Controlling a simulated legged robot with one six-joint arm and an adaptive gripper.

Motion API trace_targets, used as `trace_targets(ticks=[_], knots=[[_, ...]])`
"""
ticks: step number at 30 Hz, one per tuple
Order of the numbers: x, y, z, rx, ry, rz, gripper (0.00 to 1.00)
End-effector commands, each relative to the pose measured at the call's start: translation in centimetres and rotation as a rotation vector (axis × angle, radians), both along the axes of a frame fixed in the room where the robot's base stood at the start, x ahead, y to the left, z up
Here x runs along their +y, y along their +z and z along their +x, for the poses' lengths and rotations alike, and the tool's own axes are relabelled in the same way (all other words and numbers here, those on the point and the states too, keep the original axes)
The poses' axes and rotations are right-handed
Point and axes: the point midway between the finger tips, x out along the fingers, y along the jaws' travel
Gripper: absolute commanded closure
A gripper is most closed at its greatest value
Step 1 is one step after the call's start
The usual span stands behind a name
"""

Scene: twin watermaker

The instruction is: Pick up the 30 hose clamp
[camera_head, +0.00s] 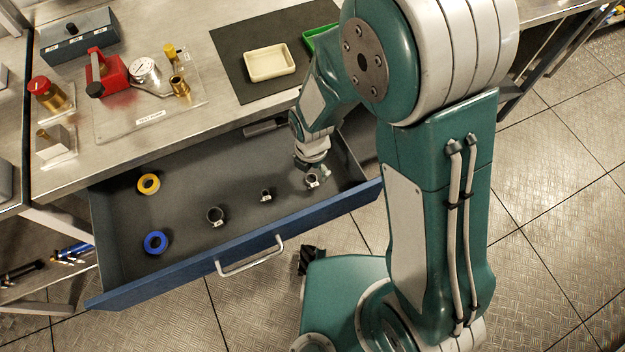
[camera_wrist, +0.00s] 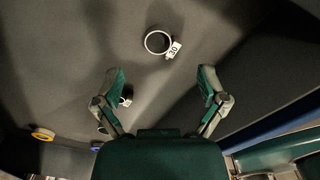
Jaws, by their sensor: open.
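The 30 hose clamp (camera_wrist: 156,42) is a silver ring with a white tag reading 30. It lies on the drawer floor, beyond my fingertips and roughly centred between them in the wrist view. In the head view a clamp at the drawer's right end (camera_head: 312,181) appears to be the same one, just below my gripper (camera_head: 313,167). My gripper, also in the wrist view (camera_wrist: 161,74), is open with nothing between its fingers. A smaller clamp (camera_head: 265,195) and a larger clamp (camera_head: 215,216) lie further left in the drawer.
The workbench above holds a cream tray (camera_head: 270,64) on a dark mat (camera_head: 232,55).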

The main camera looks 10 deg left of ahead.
Motion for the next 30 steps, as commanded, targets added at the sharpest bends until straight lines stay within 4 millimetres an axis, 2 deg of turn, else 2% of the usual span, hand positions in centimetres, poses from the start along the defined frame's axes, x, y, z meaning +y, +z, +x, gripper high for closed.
trace_targets(ticks=[10, 20, 21, 23, 24, 26, 27, 30], knots=[[-0.4, -4.5, 0.5, 0.002, -0.002, -0.002, 0.08], [-0.4, -5.0, 0.5, 0.0, -0.002, 0.0, 0.08], [-0.4, -5.0, 0.6, 0.0, -0.002, 0.0, 0.26], [-0.4, -5.0, 0.5, 0.0, -0.002, 0.0, 0.52], [-0.4, -5.0, 0.5, 0.0, -0.002, 0.0, 0.69], [-0.4, -5.0, 0.6, 0.0, -0.002, 0.0, 0.9], [-0.4, -5.0, 0.5, 0.001, -0.002, 0.0, 0.94], [-0.4, -5.0, 0.5, 0.001, -0.002, 0.0, 0.94]])
